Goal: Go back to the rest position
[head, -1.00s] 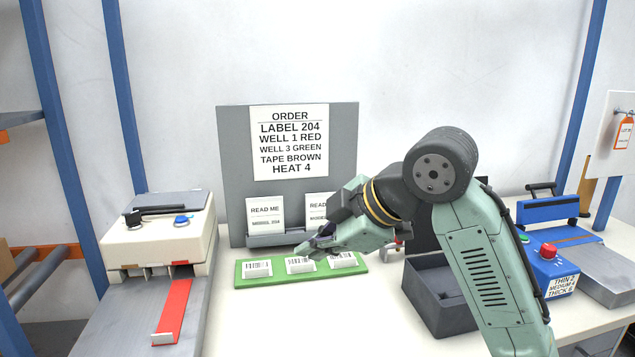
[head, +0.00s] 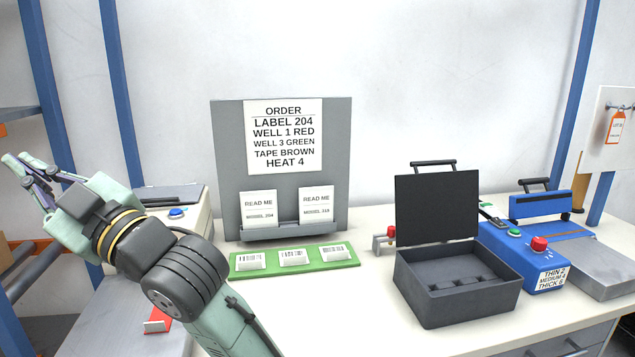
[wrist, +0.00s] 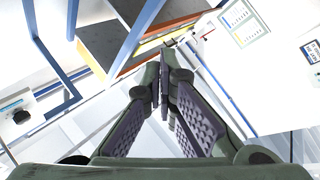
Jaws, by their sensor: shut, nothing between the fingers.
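My gripper (head: 30,183) is raised at the left of the head view, in front of the blue shelf post and above the left machine. It points up and to the left, away from the worktable. In the wrist view my gripper (wrist: 162,85) shows its two ridged finger pads converging at the tips, with nothing between them. My arm bends from the bottom middle of the head view up to the left.
An open dark case (head: 455,285) stands right of centre. A green tray (head: 295,262) with white labels lies before the grey order board (head: 225,170). A blue sealer (head: 530,262) is at the right. The left machine (head: 200,215) is partly hidden by my arm. Free table lies in front.

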